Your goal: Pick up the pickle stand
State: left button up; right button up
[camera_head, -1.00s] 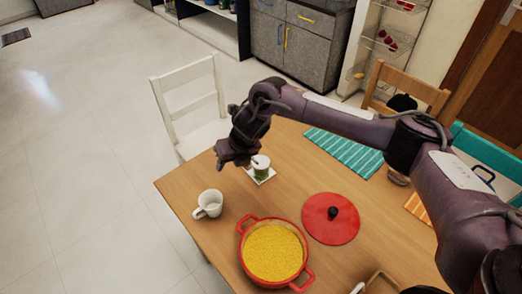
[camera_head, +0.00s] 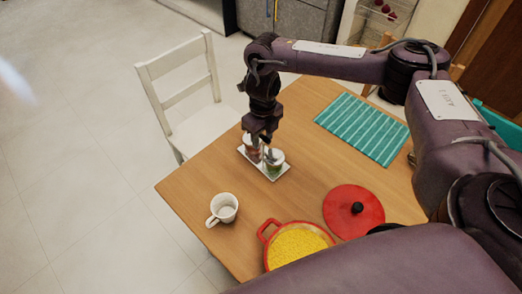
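The pickle stand (camera_head: 286,170) is a small white tray with small jars on it, near the left edge of the wooden table. One jar (camera_head: 275,168) has green contents and a white top; another is partly hidden behind my gripper. My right gripper (camera_head: 265,152) points down over the middle of the stand, with its fingertips between the jars. The fingers hide the stand's centre, so I cannot tell whether they are open or closed on it. My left gripper is not in view.
A white mug (camera_head: 223,208) stands near the table's left edge. A red pot (camera_head: 297,243) of yellow food and a red lid (camera_head: 353,211) lie toward the front. A teal striped mat (camera_head: 363,128) is at the back right. A white chair (camera_head: 190,95) stands beside the table.

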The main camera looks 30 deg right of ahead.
jog(key=p, duration=0.1)
send_over(263, 157)
notch_tip(263, 157, down, 5)
jog(key=shift+w+d+r, duration=0.1)
jog(key=shift+w+r, duration=0.05)
grip_shut()
